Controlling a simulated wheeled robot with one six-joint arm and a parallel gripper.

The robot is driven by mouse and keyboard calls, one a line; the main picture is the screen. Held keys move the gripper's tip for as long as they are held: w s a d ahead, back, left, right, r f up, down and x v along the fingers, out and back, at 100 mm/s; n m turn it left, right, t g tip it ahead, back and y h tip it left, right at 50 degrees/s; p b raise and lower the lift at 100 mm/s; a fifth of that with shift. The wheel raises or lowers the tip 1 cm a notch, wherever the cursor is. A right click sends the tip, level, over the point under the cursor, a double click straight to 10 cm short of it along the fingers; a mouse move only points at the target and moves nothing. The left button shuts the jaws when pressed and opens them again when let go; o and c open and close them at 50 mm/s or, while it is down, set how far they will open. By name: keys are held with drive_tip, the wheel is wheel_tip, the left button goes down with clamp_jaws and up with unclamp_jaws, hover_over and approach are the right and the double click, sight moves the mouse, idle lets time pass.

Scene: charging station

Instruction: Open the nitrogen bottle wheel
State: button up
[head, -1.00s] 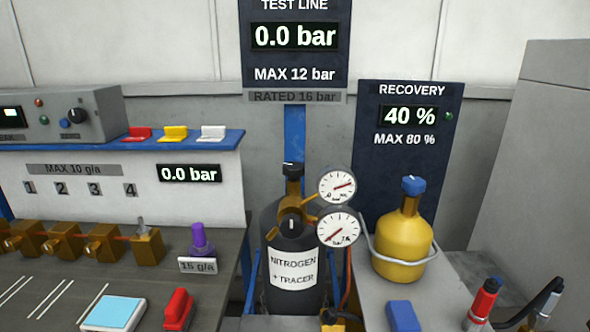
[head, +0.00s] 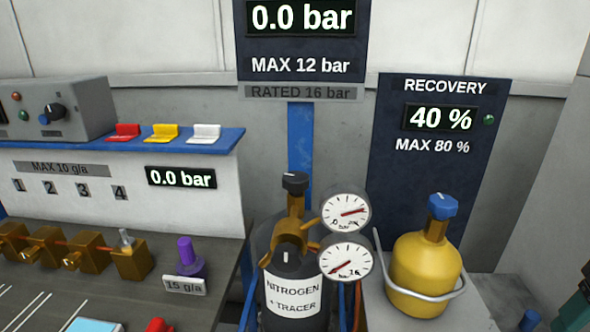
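The nitrogen bottle (head: 292,300) stands upright at the bottom centre of the head view, dark with a white "NITROGEN + TRACER" label. Its black wheel (head: 295,183) sits on top of the brass valve (head: 296,208). A black regulator knob (head: 286,257) with a white mark faces me lower down. The upper gauge (head: 346,213) has its needle to the right, high on the scale. The lower gauge (head: 345,262) has its needle pointing to the lower left. My gripper is not in view.
The test line panel (head: 301,66) reads 0.0 bar behind the bottle. A yellow recovery cylinder (head: 420,273) with a blue knob stands to the right. To the left are a bench with brass valves (head: 87,250), a purple fitting (head: 188,256) and a blue shelf (head: 190,142).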

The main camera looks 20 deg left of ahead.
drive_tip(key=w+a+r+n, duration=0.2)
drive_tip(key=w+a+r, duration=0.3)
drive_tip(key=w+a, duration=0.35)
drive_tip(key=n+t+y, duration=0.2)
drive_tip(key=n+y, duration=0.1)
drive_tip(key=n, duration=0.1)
approach(296, 176)
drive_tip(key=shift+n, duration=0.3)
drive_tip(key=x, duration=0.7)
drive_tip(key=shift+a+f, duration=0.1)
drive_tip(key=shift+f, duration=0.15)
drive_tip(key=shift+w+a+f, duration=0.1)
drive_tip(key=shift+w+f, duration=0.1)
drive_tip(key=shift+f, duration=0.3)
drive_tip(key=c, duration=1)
